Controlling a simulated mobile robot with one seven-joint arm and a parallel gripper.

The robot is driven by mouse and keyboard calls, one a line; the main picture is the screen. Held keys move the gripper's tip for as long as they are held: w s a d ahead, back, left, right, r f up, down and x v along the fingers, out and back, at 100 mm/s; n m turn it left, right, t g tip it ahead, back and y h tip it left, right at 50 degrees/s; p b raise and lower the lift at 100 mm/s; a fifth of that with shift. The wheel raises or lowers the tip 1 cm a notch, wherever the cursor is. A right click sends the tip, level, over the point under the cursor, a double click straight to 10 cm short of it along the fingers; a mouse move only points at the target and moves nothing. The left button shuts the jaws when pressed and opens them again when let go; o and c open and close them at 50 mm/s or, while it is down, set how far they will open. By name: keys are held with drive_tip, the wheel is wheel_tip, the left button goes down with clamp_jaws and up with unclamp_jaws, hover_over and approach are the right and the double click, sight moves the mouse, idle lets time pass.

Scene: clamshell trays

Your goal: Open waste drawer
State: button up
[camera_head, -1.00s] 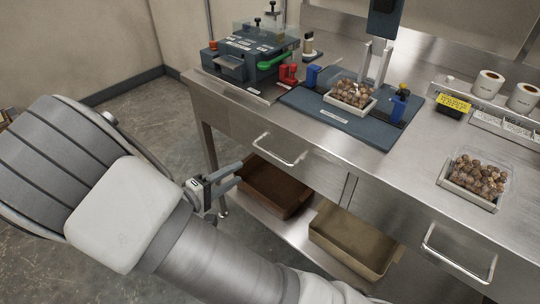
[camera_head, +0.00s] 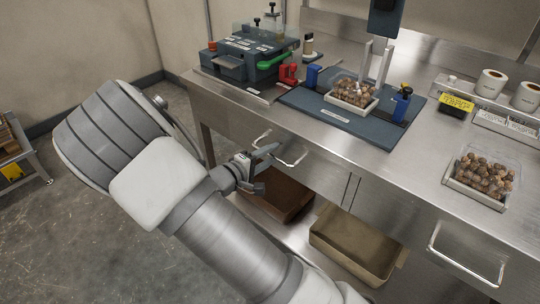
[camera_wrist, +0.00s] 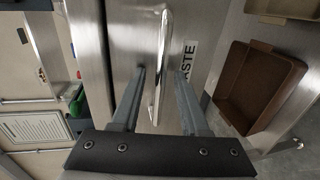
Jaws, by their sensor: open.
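The waste drawer (camera_wrist: 125,40) is a steel front under the counter, with a label partly reading "STE" beside its handle. Its bar handle (camera_wrist: 162,65) shows in the wrist view between my two fingers, and in the head view the handle (camera_head: 290,158) is partly behind my gripper. In the wrist view my gripper (camera_wrist: 160,95) has one finger on each side of the bar, with gaps showing. Whether the fingertips touch the drawer front cannot be told.
A brown bin (camera_head: 285,203) and a tan bin (camera_head: 350,245) stand on the shelf below. Another drawer handle (camera_head: 467,262) is at right. The counter holds a dark sealing machine (camera_head: 245,55), a blue mat (camera_head: 330,118) and nut trays.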

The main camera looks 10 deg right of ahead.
clamp_jaws()
idle(1.4)
